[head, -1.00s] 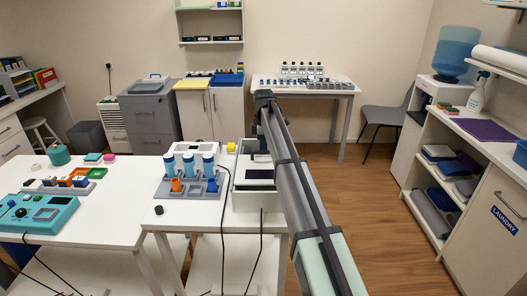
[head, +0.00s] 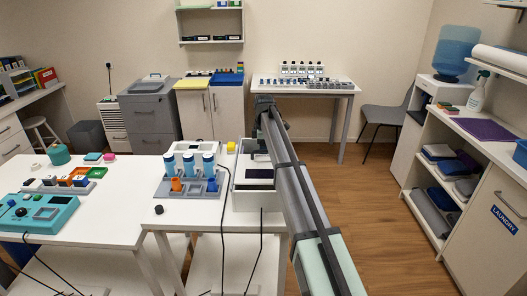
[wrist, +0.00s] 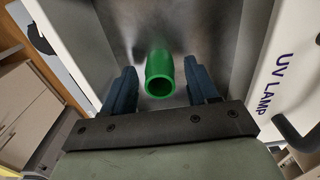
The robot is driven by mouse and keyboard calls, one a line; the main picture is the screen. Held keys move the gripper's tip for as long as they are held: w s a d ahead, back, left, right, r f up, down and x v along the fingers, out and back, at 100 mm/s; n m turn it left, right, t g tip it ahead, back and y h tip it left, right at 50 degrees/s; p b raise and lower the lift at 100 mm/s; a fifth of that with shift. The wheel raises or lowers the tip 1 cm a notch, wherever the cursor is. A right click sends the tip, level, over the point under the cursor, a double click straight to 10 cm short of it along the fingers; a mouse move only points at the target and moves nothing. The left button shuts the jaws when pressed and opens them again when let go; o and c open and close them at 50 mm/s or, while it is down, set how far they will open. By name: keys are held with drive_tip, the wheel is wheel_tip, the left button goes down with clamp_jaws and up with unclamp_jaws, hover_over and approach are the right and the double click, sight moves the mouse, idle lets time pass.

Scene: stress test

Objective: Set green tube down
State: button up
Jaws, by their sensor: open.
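The green tube (wrist: 160,76) shows in the wrist view, its round open end facing the camera. It is in front of a grey metal surface (wrist: 205,30). My gripper (wrist: 162,85) is open, with one dark blue finger on each side of the tube and a visible gap on both sides. I cannot tell whether the tube's far end touches the grey surface. In the head view my arm reaches away over the bench, and the tube and the fingertips are hidden there.
A white panel marked UV LAMP (wrist: 287,75) stands close at the right in the wrist view. In the head view, a grey rack (head: 190,189) with blue-capped bottles and orange and blue cups stands left of a white box (head: 236,198) beside my arm.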

wheel_tip(320, 180, up, 12)
drive_tip(key=shift+r, duration=0.15)
idle(0.5)
idle(1.2)
